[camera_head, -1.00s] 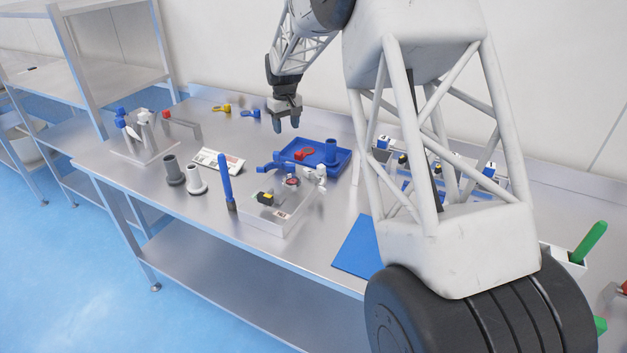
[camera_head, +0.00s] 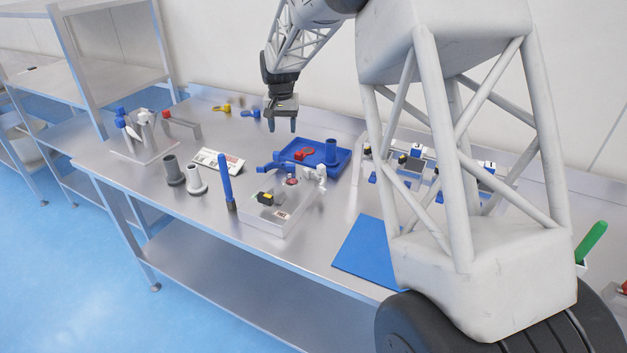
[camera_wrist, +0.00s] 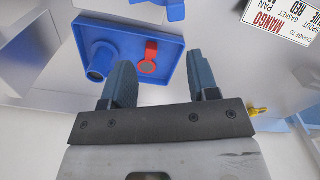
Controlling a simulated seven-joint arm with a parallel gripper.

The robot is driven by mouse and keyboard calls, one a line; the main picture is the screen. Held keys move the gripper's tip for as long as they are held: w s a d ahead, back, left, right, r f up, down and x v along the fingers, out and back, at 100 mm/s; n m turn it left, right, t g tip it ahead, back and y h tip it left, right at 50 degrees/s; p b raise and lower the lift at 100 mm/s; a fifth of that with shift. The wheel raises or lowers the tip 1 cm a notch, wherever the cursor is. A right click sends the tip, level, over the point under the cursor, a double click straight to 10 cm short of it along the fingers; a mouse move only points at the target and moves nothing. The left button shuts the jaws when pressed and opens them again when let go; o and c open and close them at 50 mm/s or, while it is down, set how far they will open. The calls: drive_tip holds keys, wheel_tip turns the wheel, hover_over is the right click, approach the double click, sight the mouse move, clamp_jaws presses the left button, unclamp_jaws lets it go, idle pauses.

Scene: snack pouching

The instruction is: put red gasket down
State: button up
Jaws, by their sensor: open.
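The red gasket (camera_head: 303,154) lies flat in the blue tray (camera_head: 322,158), beside an upright blue cylinder (camera_head: 331,148). In the wrist view the gasket (camera_wrist: 148,62) is a red ring with a tab, resting on the floor of the tray (camera_wrist: 128,24), with the blue cylinder (camera_wrist: 102,60) to its left. My gripper (camera_head: 282,126) is open and empty, above the table near the tray's back left side. In the wrist view the gripper's fingers (camera_wrist: 161,68) stand apart, and the gasket shows between and beyond them.
A printed card (camera_head: 217,161) lies left of the tray. Yellow (camera_head: 221,108) and blue (camera_head: 250,113) gaskets lie at the back. A blue mat (camera_head: 365,250) lies to the right.

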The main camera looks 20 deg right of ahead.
drive_tip(key=s+d+f+m, duration=0.1)
drive_tip(key=s+m, duration=0.4)
drive_tip(key=m, duration=0.1)
drive_tip(key=s+f+m, duration=0.2)
drive_tip(key=s+m, duration=0.3)
drive_tip(key=m, duration=0.1)
drive_tip(key=s+d+f+m, duration=0.1)
drive_tip(key=s+f+m, duration=0.1)
drive_tip(key=s+m, duration=0.3)
drive_tip(key=shift+s+d+m, duration=0.25)
drive_tip(key=shift+d+m, duration=0.05)
drive_tip(key=shift+m, duration=0.2)
drive_tip(key=shift+s+d+f+m, duration=0.1)
drive_tip(key=shift+s+f+m, duration=0.2)
drive_tip(key=shift+s+m, duration=0.5)
drive_tip(key=shift+s+d+f+m, duration=0.1)
drive_tip(key=shift+s+f+m, duration=0.15)
drive_tip(key=shift+s+m, duration=0.55)
drive_tip(key=shift+s+d+f+m, duration=0.1)
drive_tip(key=shift+s+f+m, duration=0.2)
drive_tip(key=shift+s+m, duration=0.5)
drive_tip(key=shift+w, duration=0.1)
